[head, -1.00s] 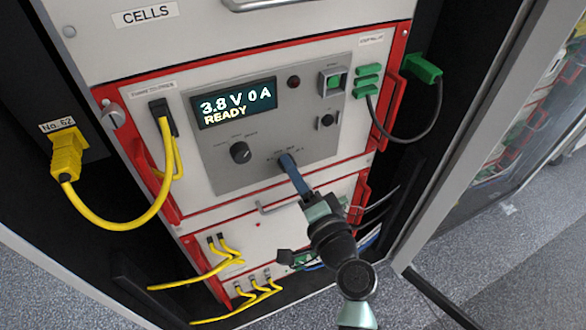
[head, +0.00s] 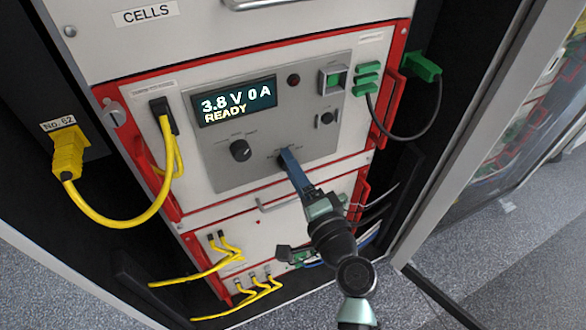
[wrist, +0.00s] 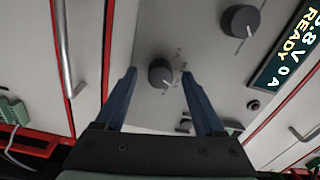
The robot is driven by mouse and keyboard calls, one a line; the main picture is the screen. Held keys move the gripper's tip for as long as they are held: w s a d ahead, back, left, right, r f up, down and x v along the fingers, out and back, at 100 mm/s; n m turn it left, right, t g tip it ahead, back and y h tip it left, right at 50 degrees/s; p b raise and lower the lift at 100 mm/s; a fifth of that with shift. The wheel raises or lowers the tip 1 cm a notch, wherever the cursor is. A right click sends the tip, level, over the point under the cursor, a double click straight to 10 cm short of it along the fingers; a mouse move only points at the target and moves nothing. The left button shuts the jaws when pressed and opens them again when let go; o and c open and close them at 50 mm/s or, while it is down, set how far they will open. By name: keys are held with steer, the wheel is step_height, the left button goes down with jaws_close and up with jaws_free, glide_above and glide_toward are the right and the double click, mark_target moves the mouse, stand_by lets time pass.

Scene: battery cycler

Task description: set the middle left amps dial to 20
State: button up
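The grey panel (head: 225,173) has a display (head: 234,101) reading 3.8 V 0 A READY. In the wrist view a dark round dial (wrist: 160,73) lies between my fingertips, with small marks beside it too small to read. My gripper (wrist: 159,72) is open; its two blue fingers stand on either side of this dial with gaps, apart from it. In the head view my gripper (head: 286,153) reaches the lower right of the panel and mostly hides that dial. A second dial (head: 240,151) is to its left, and also shows in the wrist view (wrist: 240,20).
A green switch (head: 333,81) and a black knob (head: 327,120) are on the panel's right. Green plugs (head: 367,80) with a black cable are beyond them. A yellow cable (head: 170,155) hangs at left. Red handles (head: 388,105) flank the unit. An open cabinet door (head: 455,130) stands right.

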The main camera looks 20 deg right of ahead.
steer(key=s, duration=1.3)
steer(key=shift+d+b, duration=0.2)
steer(key=shift+b, duration=0.1)
